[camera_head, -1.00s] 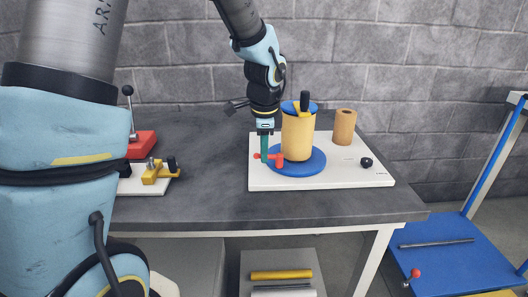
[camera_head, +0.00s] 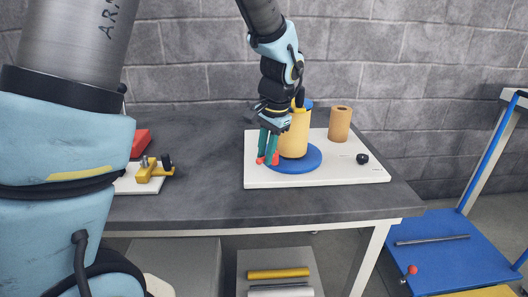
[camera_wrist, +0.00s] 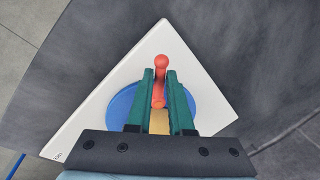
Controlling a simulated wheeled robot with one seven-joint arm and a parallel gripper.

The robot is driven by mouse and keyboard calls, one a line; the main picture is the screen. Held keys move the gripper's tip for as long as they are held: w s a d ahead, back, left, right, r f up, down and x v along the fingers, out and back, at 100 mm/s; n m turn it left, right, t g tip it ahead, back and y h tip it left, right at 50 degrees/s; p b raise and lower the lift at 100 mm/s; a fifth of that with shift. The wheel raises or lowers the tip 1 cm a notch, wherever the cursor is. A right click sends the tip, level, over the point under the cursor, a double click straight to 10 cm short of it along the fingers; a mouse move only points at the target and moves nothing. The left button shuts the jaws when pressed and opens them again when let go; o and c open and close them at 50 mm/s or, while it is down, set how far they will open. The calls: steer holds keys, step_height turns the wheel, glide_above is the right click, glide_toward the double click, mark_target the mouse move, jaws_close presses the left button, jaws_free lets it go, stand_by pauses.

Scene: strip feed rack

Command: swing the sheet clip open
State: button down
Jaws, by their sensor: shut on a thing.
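The sheet clip is a red-orange bar with a rounded end (camera_wrist: 160,62), low at the left side of the blue disc (camera_head: 305,163). In the wrist view it runs between the two green fingers of my gripper (camera_wrist: 160,82), with its round end beyond the tips. My gripper (camera_head: 268,157) points down and is shut on the clip; the fingers hide part of it in the head view. The yellow roll (camera_head: 295,138) stands upright on the disc, its top partly behind my wrist.
The white board (camera_head: 335,174) also bears a tan roll (camera_head: 340,124) and a black knob (camera_head: 362,158). A yellow clamp (camera_head: 152,170) and red block (camera_head: 141,142) stand at left. The grey tabletop (camera_head: 210,165) between is clear. A blue cart (camera_head: 440,255) stands at right.

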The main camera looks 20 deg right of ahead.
steer(key=shift+s, duration=0.1)
stand_by(0.5)
steer(key=c, duration=0.8)
jaws_free()
steer(key=r, duration=0.3)
steer(key=s+r, duration=0.1)
steer(key=r, duration=0.3)
steer(key=d+r, duration=0.1)
steer(key=r, duration=0.2)
steer(key=shift+s+r, duration=0.3)
steer(key=shift+s, duration=0.1)
